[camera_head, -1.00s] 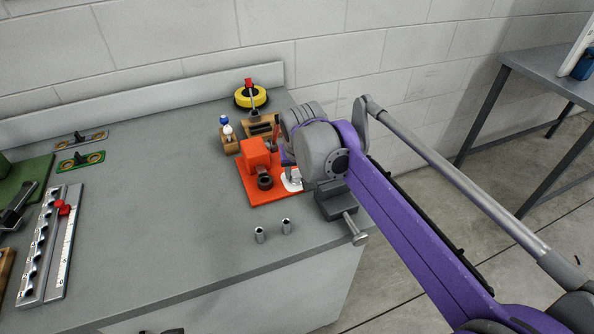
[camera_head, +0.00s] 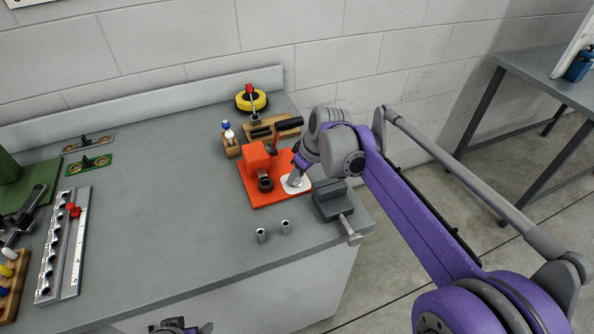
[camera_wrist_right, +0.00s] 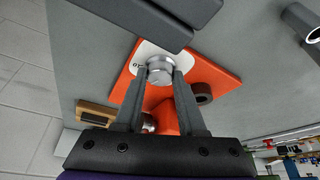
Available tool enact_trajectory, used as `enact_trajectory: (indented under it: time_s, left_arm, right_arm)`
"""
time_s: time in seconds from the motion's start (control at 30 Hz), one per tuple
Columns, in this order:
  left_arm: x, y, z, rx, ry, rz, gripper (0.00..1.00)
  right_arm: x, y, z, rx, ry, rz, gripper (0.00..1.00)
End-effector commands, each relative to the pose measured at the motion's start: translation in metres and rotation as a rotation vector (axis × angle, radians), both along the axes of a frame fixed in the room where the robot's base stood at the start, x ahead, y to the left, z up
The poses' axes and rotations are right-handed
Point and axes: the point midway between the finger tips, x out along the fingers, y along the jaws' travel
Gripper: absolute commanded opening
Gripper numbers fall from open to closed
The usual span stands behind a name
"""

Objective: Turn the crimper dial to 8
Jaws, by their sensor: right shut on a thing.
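The crimper (camera_head: 257,159) is a red block with a dark round socket on an orange base plate near the right end of the bench. Its silver dial (camera_wrist_right: 160,68) sits on a white plate, which also shows in the head view (camera_head: 300,187). My right gripper (camera_head: 296,180) reaches down to the white plate. In the right wrist view its two fingers (camera_wrist_right: 160,82) close on opposite sides of the dial. The dial's numbers are too small or hidden to read. Part of my left gripper (camera_head: 181,327) shows at the bottom edge of the head view; its fingers are unclear.
A grey vise (camera_head: 331,201) stands close to the right of the crimper. Two small metal cylinders (camera_head: 262,236) stand in front. A wooden block with bottles (camera_head: 230,146) and a yellow ring (camera_head: 251,101) are behind. A metal rail with a red slider (camera_head: 62,245) lies left. The middle bench is clear.

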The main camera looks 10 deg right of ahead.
Motion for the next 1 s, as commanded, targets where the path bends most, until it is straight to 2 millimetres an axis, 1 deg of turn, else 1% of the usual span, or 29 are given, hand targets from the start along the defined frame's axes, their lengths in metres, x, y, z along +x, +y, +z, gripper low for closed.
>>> enact_trajectory:
  time_s: [0.03, 0.1, 0.43, 0.63, 1.0]
  left_arm:
    - [0.000, 0.000, 0.005, 0.000, -0.002, 0.000, 0.79]
    - [0.000, 0.000, 0.008, 0.000, -0.003, 0.000, 0.79]
    - [0.001, 0.000, 0.018, 0.000, -0.006, 0.000, 0.79]
    - [0.001, 0.000, 0.020, 0.000, -0.006, 0.000, 0.79]
    - [0.001, 0.000, 0.021, 0.000, -0.007, 0.000, 0.79]
  right_arm:
    - [0.001, -0.001, 0.003, 0.000, -0.002, 0.036, 0.00]
    - [0.001, -0.002, 0.002, 0.000, -0.001, 0.091, 0.00]
    - [0.002, -0.002, 0.001, -0.001, -0.002, 0.271, 0.00]
    - [0.002, -0.002, 0.001, -0.001, -0.001, 0.318, 0.00]
    - [0.002, -0.002, 0.000, -0.002, -0.002, 0.329, 0.00]
